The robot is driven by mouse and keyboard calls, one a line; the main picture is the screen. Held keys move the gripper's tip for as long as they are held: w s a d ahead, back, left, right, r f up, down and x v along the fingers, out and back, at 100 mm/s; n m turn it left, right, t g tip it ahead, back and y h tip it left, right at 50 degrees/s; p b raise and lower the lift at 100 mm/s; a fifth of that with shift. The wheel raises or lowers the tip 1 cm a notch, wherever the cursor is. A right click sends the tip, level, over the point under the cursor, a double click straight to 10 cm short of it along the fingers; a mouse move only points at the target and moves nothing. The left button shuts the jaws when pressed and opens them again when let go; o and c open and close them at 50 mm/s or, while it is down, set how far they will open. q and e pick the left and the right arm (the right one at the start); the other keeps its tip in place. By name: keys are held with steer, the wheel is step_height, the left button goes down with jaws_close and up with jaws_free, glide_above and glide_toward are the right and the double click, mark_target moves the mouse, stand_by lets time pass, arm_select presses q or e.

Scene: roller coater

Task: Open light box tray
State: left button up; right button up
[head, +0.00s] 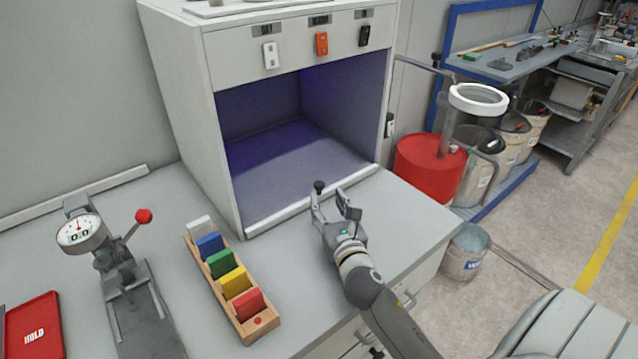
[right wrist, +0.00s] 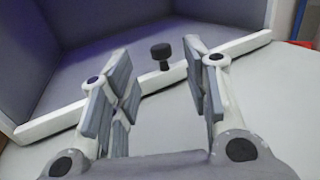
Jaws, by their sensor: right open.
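The light box (head: 181,99) is a pale cabinet with an open front and a violet-lit inside. Its tray (head: 301,148) is the floor of that space, with a pale front lip (head: 275,217). A small black knob (head: 319,186) stands at the lip; it also shows in the right wrist view (right wrist: 161,53). My right gripper (head: 334,202) is open in front of the lip. In the right wrist view its two fingers (right wrist: 160,92) stand on either side of the knob, which appears beyond them and between them. My left gripper is not in view.
On the table left of the box are a wooden rack of coloured cards (head: 235,295), a dial gauge with a red-knobbed lever (head: 85,233) and a red HOLD panel (head: 35,328). A red drum (head: 428,166) stands beyond the table's right edge. The table just before the lip is clear.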

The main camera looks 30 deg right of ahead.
mark_target(321, 187)
steer(key=x, duration=0.8)
steer(key=shift+f+p, duration=0.15)
steer(key=shift+p, duration=0.2)
steer(key=shift+c, duration=0.2)
jaws_close()
